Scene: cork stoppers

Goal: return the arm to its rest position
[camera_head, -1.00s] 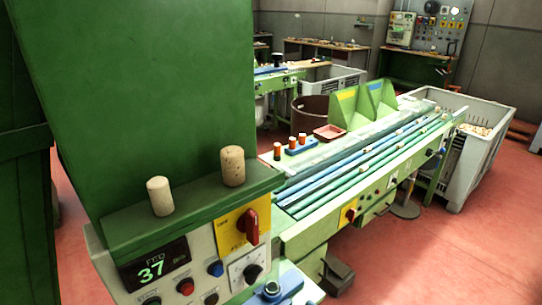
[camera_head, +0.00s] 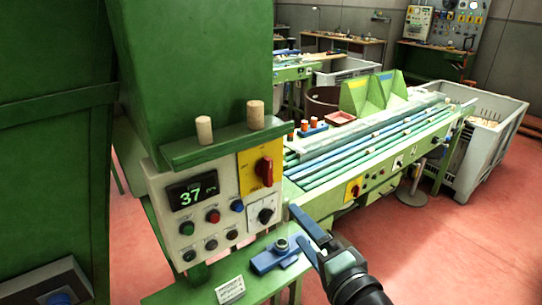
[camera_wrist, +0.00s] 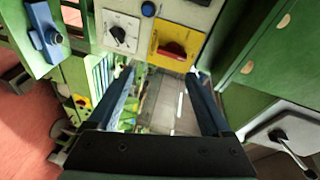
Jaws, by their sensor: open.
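My gripper (camera_head: 306,237) is in the lower middle of the head view, in front of the control panel and apart from it. Its two blue fingers are spread, with nothing between them. In the wrist view, my gripper (camera_wrist: 165,95) also shows open and empty, with the panel's yellow plate and red switch beyond the fingertips. Two cork stoppers, a left one (camera_head: 204,130) and a right one (camera_head: 255,115), stand upright on the green ledge (camera_head: 225,147) above the panel.
The control panel (camera_head: 215,205) has a display reading 37, knobs and buttons. A blue fixture (camera_head: 275,257) sits on the green bench below it. A long green conveyor (camera_head: 375,150) runs back right to a grey bin (camera_head: 490,130). Red floor (camera_head: 450,245) is clear at right.

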